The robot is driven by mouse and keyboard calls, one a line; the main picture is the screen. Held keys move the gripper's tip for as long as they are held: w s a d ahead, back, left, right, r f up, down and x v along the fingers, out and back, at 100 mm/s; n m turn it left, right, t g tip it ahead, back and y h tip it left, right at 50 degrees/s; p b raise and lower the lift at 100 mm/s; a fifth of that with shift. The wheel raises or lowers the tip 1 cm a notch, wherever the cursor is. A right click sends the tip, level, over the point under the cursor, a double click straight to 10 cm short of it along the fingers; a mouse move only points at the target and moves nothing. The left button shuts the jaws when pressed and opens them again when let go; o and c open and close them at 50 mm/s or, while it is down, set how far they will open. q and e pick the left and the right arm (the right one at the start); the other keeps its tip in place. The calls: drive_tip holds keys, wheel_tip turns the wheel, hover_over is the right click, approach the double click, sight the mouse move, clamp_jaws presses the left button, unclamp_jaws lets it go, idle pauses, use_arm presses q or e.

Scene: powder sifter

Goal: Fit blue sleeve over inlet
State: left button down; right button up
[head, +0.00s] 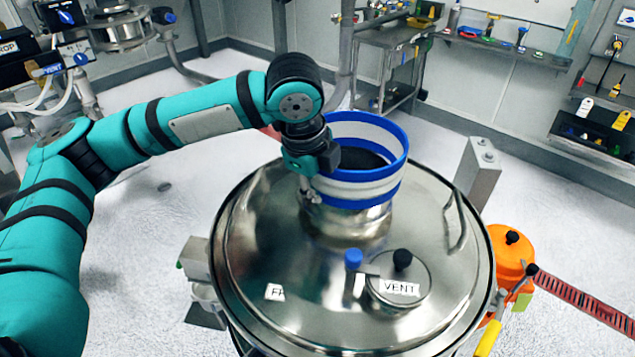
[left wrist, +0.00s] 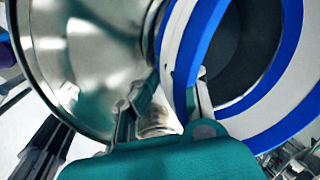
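The blue sleeve (head: 362,188), a white ring with blue bands at its rim and lower part, sits at the top of the steel inlet neck (head: 345,222) on the round vessel lid (head: 270,235). Its lower edge appears to surround the neck top; the exact fit is hidden. My left gripper (head: 312,190) is at the sleeve's left side. In the left wrist view its fingers (left wrist: 170,100) straddle the sleeve wall (left wrist: 178,60), one inside and one outside, with a gap between the outer finger and the wall. My right gripper is not in view.
A vent cap (head: 400,288) and a blue-topped knob (head: 353,260) stand on the lid in front of the inlet. A lid handle (head: 455,220) is at the right. An orange container (head: 510,255) stands beside the vessel. A steel cart (head: 390,60) is behind.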

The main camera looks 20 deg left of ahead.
use_arm(q)
drive_tip(key=c, duration=1.5)
unclamp_jaws()
drive_tip(key=shift+r, duration=0.15)
drive_tip(key=shift+r, duration=0.3)
drive_tip(key=b+v, duration=0.2)
drive_tip(key=v, duration=1)
drive_tip(key=shift+r, duration=0.2)
drive_tip(key=shift+r, duration=0.1)
